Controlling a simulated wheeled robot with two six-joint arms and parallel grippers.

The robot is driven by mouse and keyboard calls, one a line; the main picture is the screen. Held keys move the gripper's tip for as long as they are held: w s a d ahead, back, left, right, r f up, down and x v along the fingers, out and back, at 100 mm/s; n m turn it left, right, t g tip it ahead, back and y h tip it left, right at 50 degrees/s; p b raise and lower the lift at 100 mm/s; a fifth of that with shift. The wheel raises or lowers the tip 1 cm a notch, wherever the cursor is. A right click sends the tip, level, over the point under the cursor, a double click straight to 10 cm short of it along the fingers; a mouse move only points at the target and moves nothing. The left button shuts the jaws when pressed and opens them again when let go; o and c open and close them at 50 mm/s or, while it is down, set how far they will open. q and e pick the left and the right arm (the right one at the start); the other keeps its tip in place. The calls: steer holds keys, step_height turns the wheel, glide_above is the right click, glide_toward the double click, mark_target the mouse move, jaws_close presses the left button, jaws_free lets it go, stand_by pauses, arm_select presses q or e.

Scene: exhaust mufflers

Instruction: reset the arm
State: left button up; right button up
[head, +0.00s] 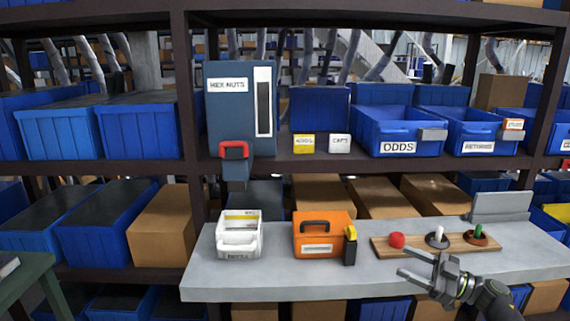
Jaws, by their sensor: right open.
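My right gripper (418,265) is open and empty. It shows at the lower right, in front of the grey shelf-table (300,278), with its fingers pointing left. Just behind it in the picture lies a wooden board (420,244) with a red knob (397,240), a white-and-dark piece (437,237) and a red-and-green piece (477,235) on it. The gripper appears apart from these pieces. My left gripper is not in view.
A white bin (240,240) and an orange box (318,236) with a yellow-and-black item (350,245) stand on the grey table. Above hangs a blue hex nuts dispenser (228,120) with a red handle. Blue bins (398,130) line the shelf. The table's front left is clear.

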steer(key=s+d+f+m+t+h, duration=0.3)
steer(key=s+f+m+h, duration=0.45)
steer(key=h, duration=0.35)
steer(key=s+d+f+m+t+h, duration=0.3)
steer(key=s+f+m+h, duration=0.5)
steer(key=h, duration=0.3)
steer(key=s+a+f+g+y, duration=0.1)
steer(key=s+a+f+g, duration=0.15)
steer(key=s+g, duration=0.75)
steer(key=s+a+f+g+y, duration=0.15)
steer(key=s+a, duration=0.25)
steer(key=s, duration=1.4)
step_height(320, 180, down, 19)
steer(key=d+g+p, duration=0.1)
steer(key=d+p, duration=0.1)
steer(key=p, duration=0.4)
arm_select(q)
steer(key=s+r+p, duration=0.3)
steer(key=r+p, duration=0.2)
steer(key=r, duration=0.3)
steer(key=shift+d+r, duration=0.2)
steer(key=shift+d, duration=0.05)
arm_select(e)
steer(key=s+a+f+g, duration=0.1)
steer(key=s+f, duration=1)
steer(key=s, duration=0.3)
steer(key=shift+s+a+m, duration=0.2)
steer(key=shift+s+m, duration=0.1)
steer(key=shift+m, duration=0.15)
